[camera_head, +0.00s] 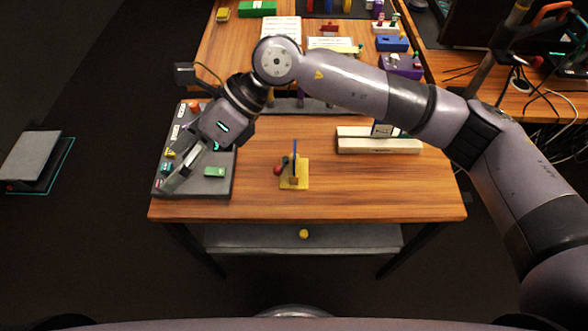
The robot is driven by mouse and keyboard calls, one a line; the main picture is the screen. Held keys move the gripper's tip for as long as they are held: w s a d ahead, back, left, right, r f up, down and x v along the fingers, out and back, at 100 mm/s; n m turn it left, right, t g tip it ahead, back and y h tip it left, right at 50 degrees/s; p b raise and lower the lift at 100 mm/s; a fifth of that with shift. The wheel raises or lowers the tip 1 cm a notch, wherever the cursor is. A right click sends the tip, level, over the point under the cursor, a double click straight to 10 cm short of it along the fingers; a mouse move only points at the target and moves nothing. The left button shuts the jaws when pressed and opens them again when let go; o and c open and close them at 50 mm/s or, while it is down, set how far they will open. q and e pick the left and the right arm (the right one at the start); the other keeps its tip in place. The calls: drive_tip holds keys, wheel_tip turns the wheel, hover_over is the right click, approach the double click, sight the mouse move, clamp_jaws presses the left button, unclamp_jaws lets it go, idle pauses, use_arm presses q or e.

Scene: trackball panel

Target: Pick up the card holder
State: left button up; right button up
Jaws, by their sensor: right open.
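A long cream block with a slot along it, which looks like the card holder (378,147), lies on the right part of the wooden table. A card with a dark edge (382,129) stands at its back, partly hidden by my right arm. My right gripper (172,180) is open and hangs over the grey panel at the table's left end, far from the holder. Nothing shows between its fingers. My left gripper is not in view.
The grey panel (222,187) carries several coloured controls and a green piece (214,172). A yellow base (301,174) with an upright blue rod stands mid-table beside a red ball (278,170). The table front (380,195) is clear. My right arm crosses above the holder.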

drive_tip(key=w+d+f+t+h, duration=0.35)
drive_tip(key=w+d+h, duration=0.25)
drive_tip(key=w+d, duration=0.25)
drive_tip(key=t+h, duration=0.2)
drive_tip(key=h, duration=0.2)
hover_over(291, 165)
drive_tip(key=shift+n+g, duration=0.25)
drive_tip(key=shift+n, duration=0.05)
drive_tip(key=f, duration=0.3)
drive_tip(key=f+p, duration=0.1)
drive_tip(key=f, duration=0.3)
drive_tip(key=f+p, duration=0.1)
drive_tip(key=f, duration=0.3)
drive_tip(key=shift+a+f, duration=0.15)
drive_tip(key=shift+a, duration=0.25)
drive_tip(key=f, duration=0.1)
drive_tip(key=f+p, duration=0.1)
drive_tip(key=f, duration=0.3)
drive_tip(key=shift+d+p, duration=0.3)
drive_tip(key=shift+d, duration=0.05)
drive_tip(key=shift+f, duration=0.25)
drive_tip(key=shift+c, duration=0.2)
drive_tip(key=c, duration=1)
drive_tip(key=shift+r, duration=0.15)
drive_tip(key=shift+c, duration=0.2)
